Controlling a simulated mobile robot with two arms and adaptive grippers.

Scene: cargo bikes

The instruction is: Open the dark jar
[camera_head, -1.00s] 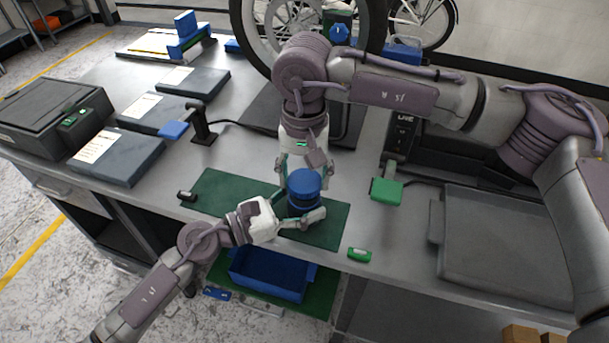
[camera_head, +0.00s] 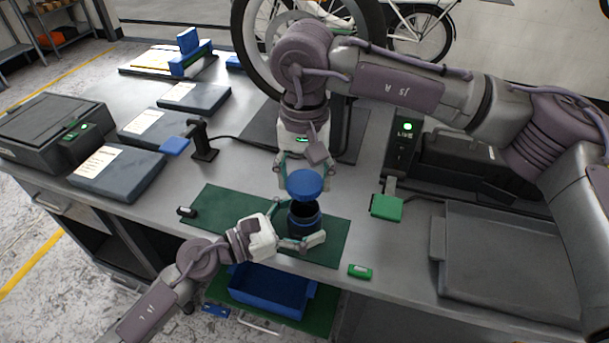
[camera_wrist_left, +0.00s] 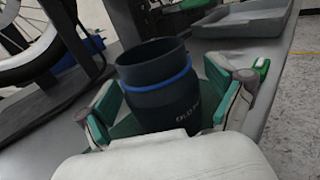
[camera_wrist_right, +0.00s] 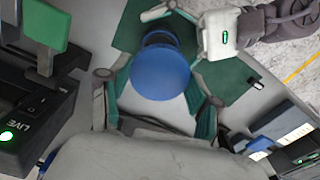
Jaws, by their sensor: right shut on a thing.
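The dark jar (camera_head: 305,222) stands upright on the green mat. Its open mouth faces up, and a blue ring runs round its neck in the left wrist view (camera_wrist_left: 165,102). The round blue lid (camera_head: 305,184) is above the jar, apart from it. My right gripper (camera_head: 303,172) is shut on the lid from above; the lid also shows in the right wrist view (camera_wrist_right: 160,74). My left gripper (camera_head: 300,229) has its fingers on either side of the jar; whether they press on it is unclear. The jar's lower part is partly hidden in the left wrist view.
A blue bin (camera_head: 268,290) sits below the bench edge. A green block (camera_head: 360,271) lies right of the mat (camera_head: 215,208), and a small black item (camera_head: 187,211) on its left end. A grey tray (camera_head: 510,260) is at the right; flat dark boxes (camera_head: 118,172) are at the left.

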